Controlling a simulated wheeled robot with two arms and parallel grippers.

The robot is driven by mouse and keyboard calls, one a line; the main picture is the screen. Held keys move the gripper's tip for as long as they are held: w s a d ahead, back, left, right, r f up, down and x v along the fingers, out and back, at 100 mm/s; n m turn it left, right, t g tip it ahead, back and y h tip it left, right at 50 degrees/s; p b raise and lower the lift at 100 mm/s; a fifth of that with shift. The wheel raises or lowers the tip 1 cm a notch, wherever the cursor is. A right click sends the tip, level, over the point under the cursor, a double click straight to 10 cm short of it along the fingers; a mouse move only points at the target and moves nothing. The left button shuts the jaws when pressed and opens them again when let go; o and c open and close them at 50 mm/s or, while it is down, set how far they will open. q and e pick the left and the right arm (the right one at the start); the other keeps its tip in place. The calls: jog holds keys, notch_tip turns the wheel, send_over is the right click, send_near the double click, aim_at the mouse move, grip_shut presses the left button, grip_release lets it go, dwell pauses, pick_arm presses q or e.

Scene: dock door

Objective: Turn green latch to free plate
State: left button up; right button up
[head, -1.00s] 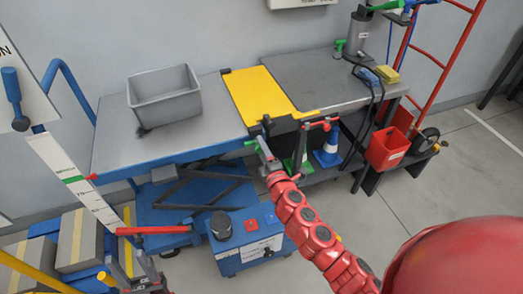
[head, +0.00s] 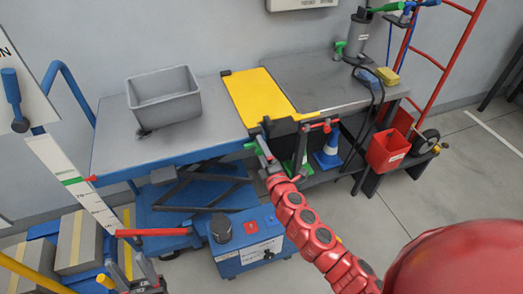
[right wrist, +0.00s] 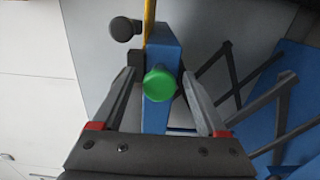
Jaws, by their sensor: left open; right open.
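The green latch (head: 250,145) is at the front edge of the lift table, by the near corner of the yellow plate (head: 262,95). In the right wrist view its round green end (right wrist: 160,84) lies between my open fingers, with a gap on both sides. My right gripper (head: 263,152) is open at the latch. The plate bridges the lift table and the grey bench; only a thin yellow strip shows in the right wrist view. My left gripper (head: 145,268) is open and empty at the bottom left, far from the latch.
A grey bin (head: 165,97) stands on the lift table (head: 215,110). A red handle (head: 318,125) and dark bracket are right of the latch. A blue control box (head: 248,240) stands on the floor below. A red bucket (head: 387,150) hangs at the bench's right.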

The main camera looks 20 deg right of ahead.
jog(key=s, duration=1.7)
jog(key=shift+s+d, duration=0.2)
jog(key=shift+d, duration=0.05)
